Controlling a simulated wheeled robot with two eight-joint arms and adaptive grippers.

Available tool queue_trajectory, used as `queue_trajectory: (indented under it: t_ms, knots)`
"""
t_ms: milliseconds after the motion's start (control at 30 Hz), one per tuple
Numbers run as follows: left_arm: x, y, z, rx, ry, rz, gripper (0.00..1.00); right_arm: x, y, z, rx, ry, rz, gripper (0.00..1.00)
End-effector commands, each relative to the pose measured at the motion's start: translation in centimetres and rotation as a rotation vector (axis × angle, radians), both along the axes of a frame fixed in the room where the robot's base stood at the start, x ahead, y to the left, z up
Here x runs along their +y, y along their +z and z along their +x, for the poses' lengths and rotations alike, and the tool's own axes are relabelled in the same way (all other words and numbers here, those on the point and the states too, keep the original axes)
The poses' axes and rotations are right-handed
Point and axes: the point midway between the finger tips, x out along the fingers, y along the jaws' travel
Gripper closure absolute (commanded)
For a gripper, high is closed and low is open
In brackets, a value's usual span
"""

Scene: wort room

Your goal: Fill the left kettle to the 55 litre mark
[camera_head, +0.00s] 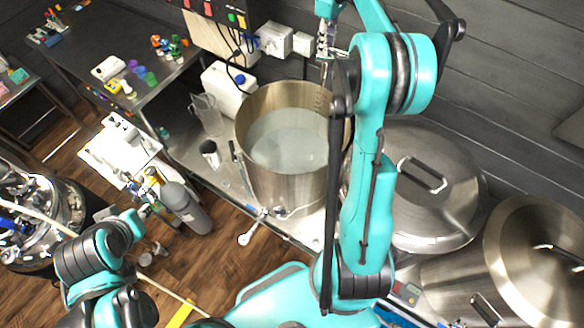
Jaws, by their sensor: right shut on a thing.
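The left kettle (290,188) is a large open steel pot on the bench, with pale liquid (283,140) inside below the rim. Small dark marks run down its inner wall at the upper right; their numbers are too small to read. My right arm rises in front of the kettle's right side. My right gripper (325,46) is above the kettle's back right rim, shut on a narrow metal fitting that looks like a tap, mostly hidden. I cannot see a water stream clearly. My left arm shows at lower left; its fingers are not visible.
Two lidded kettles (425,205) (545,270) stand to the right. A clear jug (208,114), white canister (228,88) and dark cup (210,153) stand left of the open kettle. A grey gas bottle (187,207) stands below. A valve handle (247,238) sticks out in front.

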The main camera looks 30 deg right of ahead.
Motion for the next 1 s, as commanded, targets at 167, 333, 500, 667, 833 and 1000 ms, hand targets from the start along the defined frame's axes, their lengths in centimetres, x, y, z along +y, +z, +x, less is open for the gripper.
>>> queue_trajectory:
  t_ms: [167, 333, 500, 667, 833, 1000]
  knots:
    - [0.0, 0.1, 0.0, 0.000, 0.000, 0.000, 0.68, -0.1, 0.0, 0.0, 0.000, 0.233, 0.000, 1.00]
    - [0.0, 0.1, 0.0, 0.000, 0.000, 0.000, 0.68, -0.1, 0.0, 0.0, 0.000, 0.294, 0.000, 1.00]
    - [0.0, 0.1, 0.0, 0.000, 0.000, 0.000, 0.68, -0.1, 0.0, 0.0, 0.000, 0.292, 0.000, 0.64]
    - [0.0, 0.1, 0.0, 0.000, 0.000, 0.000, 0.68, -0.1, 0.0, 0.0, 0.000, 0.291, 0.000, 0.53]
    - [0.0, 0.1, 0.0, 0.000, 0.000, 0.000, 0.68, -0.1, 0.0, 0.0, 0.000, 0.290, 0.000, 0.53]
    - [0.0, 0.1, 0.0, 0.000, 0.000, 0.000, 0.68, -0.1, 1.4, 0.1, 0.000, 0.290, 0.000, 0.53]
